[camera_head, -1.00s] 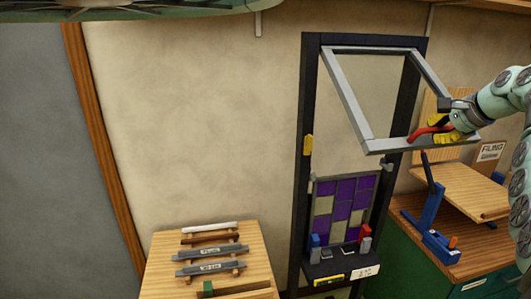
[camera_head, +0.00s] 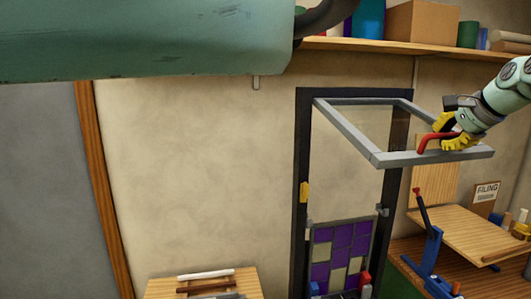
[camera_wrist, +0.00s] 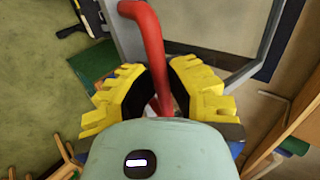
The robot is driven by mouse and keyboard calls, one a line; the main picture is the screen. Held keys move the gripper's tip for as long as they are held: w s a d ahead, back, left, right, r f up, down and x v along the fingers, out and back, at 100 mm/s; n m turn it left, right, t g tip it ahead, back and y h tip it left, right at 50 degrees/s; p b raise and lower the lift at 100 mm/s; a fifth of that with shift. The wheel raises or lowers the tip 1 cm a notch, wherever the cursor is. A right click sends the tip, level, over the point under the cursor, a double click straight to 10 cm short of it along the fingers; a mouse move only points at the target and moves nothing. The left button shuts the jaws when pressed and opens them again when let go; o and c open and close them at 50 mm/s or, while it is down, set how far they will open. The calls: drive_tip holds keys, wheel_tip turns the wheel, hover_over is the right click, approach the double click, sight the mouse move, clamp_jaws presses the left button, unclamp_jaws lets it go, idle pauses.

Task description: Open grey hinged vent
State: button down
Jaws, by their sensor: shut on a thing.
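The grey hinged vent (camera_head: 350,130) is a rectangular frame in the upper part of a dark upright frame (camera_head: 302,160). It is hinged along its top edge and swung far out, close to level. Its red handle (camera_head: 433,139) sits on the outer bar and also shows in the wrist view (camera_wrist: 148,35). My gripper (camera_head: 448,133) is at that handle. In the wrist view its yellow fingers (camera_wrist: 158,90) stand on both sides of the red handle and are shut on it. The contact lies partly behind my wrist housing.
A purple and cream leaded panel (camera_head: 340,250) stands below the vent. A shelf (camera_head: 400,46) with boxes runs above. A bench with a blue tool (camera_head: 432,250) is at the right, and a small table (camera_head: 160,288) at the lower left.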

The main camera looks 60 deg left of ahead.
drive_tip(key=shift+a+r, duration=0.2)
drive_tip(key=shift+r, duration=0.15)
drive_tip(key=c, duration=1.2)
unclamp_jaws()
drive_tip(key=shift+w+r, duration=0.1)
drive_tip(key=shift+c, duration=0.2)
drive_tip(key=shift+o, duration=1.2)
drive_tip(key=shift+f, duration=0.2)
drive_tip(key=shift+d, duration=0.15)
drive_tip(key=v, duration=1.2)
